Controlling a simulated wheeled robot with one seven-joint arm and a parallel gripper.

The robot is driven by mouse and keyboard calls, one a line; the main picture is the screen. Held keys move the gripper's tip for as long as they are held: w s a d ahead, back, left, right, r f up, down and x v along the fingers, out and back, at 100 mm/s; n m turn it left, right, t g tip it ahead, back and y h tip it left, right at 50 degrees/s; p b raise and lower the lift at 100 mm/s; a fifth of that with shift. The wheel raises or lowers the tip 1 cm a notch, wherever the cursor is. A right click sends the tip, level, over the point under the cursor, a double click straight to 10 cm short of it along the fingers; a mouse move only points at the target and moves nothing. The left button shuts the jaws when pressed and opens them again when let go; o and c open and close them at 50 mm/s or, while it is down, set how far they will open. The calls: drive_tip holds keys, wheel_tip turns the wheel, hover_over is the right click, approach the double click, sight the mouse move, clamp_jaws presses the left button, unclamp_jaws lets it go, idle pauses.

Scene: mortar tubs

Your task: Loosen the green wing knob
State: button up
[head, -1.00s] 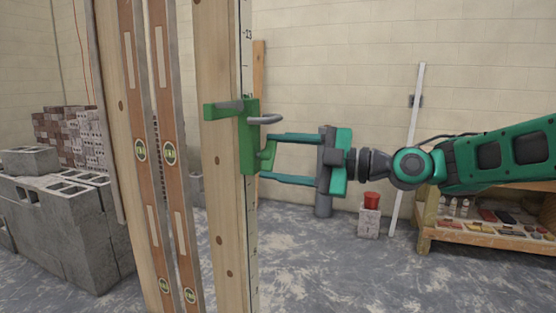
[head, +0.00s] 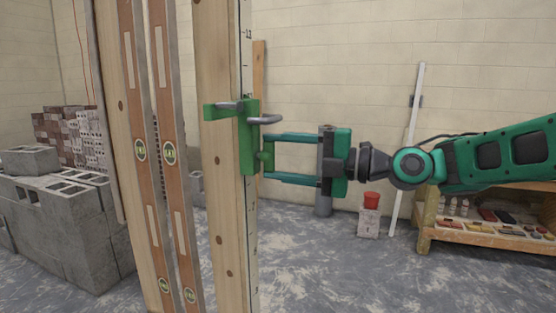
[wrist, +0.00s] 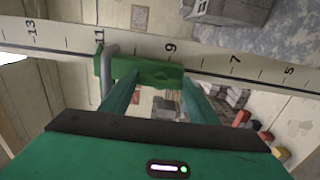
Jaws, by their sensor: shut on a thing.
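The green wing knob (head: 266,156) sits on the right side of a green clamp bracket (head: 250,140) on a tall wooden post. My gripper (head: 268,158) reaches in from the right, level with the knob. Its two long green fingers are shut on the knob, one above and one below it in the head view. In the wrist view my gripper (wrist: 158,82) shows its fingers meeting the green bracket (wrist: 125,66) beside the scale. There the knob is hard to tell from the bracket, both being green.
A bent grey rod (head: 264,120) sticks out of the bracket just above my fingers. The wooden post (head: 222,210) bears a numbered scale. Two spirit levels (head: 170,150) stand left of it. Grey blocks (head: 70,215) are at left, a wooden shelf (head: 480,232) at right.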

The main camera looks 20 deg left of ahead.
drive_tip(key=shift+w+d, duration=0.1)
drive_tip(key=shift+w, duration=0.05)
drive_tip(key=o, duration=0.9)
drive_tip(key=shift+o, duration=0.7)
drive_tip(key=d, duration=1)
drive_tip(key=shift+s+d, duration=0.4)
drive_tip(key=shift+s, duration=0.05)
